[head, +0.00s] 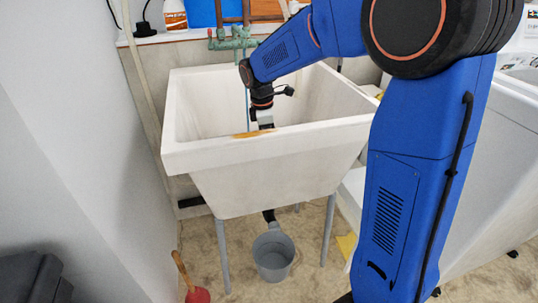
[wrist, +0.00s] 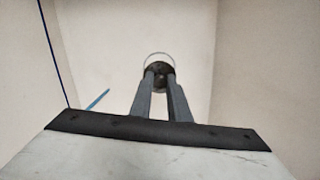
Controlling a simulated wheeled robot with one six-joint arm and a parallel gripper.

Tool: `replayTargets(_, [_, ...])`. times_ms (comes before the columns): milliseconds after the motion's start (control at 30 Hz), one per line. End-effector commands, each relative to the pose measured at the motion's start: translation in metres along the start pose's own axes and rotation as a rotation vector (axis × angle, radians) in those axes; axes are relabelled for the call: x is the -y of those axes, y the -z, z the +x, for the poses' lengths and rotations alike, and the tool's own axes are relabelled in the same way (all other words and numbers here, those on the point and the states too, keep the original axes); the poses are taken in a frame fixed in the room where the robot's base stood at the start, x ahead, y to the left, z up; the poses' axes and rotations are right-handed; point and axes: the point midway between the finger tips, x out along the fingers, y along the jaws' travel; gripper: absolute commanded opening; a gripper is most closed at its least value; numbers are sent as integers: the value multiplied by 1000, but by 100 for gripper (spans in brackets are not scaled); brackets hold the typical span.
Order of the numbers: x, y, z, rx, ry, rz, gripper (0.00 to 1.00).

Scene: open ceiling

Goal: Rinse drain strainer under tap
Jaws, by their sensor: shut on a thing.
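The white utility sink (head: 185,155) stands against the back wall. The green tap (head: 232,40) is above its back edge. A thin blue line hangs from the tap into the basin; I cannot tell whether it is water. My gripper (head: 266,125) is down inside the basin, its tips hidden behind the front rim. In the wrist view my gripper (wrist: 161,82) is shut on a small dark round thing, which I take to be the drain strainer (wrist: 159,69). A thin pale ring arcs just beyond it; I cannot tell whether it belongs to the strainer or the drain.
An orange-brown patch (head: 253,134) marks the sink's front rim. A grey bucket (head: 273,256) stands on the floor under the sink. A red plunger (head: 197,294) is at the lower left. White machines (head: 440,190) stand to the right. A short blue strip (wrist: 97,100) shows inside the basin.

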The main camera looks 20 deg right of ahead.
Motion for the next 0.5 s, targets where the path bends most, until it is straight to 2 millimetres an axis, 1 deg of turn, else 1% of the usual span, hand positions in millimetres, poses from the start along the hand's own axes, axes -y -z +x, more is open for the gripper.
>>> replayTargets(167, [0,-1,-25,-23,-10,42,0])
replayTargets(267, [1,0,-50,-67,-30,129,0])
replayTargets(367, [3,1,-83,-126,-66,256,0])
replayTargets(500, [10,2,-132,-206,-135,451,0])
